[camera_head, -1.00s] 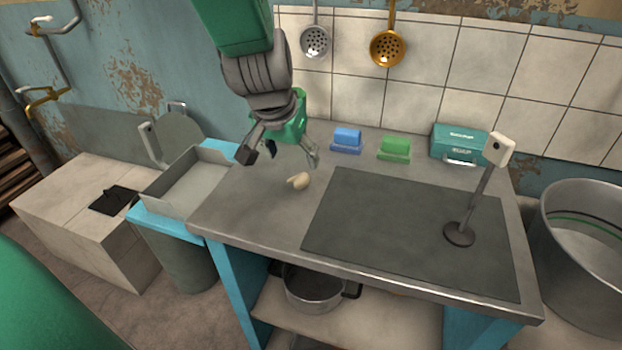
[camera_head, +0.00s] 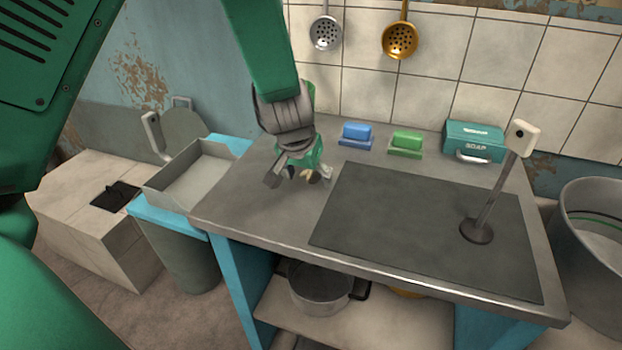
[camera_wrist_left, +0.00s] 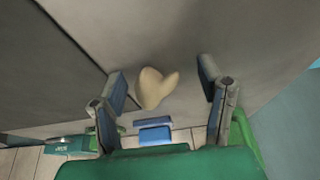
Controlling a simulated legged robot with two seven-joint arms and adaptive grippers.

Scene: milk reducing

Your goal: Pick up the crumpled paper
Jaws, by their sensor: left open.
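The crumpled paper is a small cream lump on the grey metal counter (camera_head: 230,205). In the left wrist view the crumpled paper (camera_wrist_left: 154,88) lies between the two spread fingers, nearer the left one. My left gripper (camera_head: 299,180) is open, low over the counter, with its fingers around the paper; it also shows in the left wrist view (camera_wrist_left: 166,90). In the head view the gripper mostly hides the paper. I cannot tell whether a finger touches it. My right gripper is not in view.
A dark mat (camera_head: 420,225) with a stand (camera_head: 490,195) lies right of the gripper. A blue sponge holder (camera_head: 356,135), a green one (camera_head: 406,143) and a teal soap box (camera_head: 473,141) line the back. A grey tray (camera_head: 165,187) stands left. Ladles (camera_head: 400,40) hang above.

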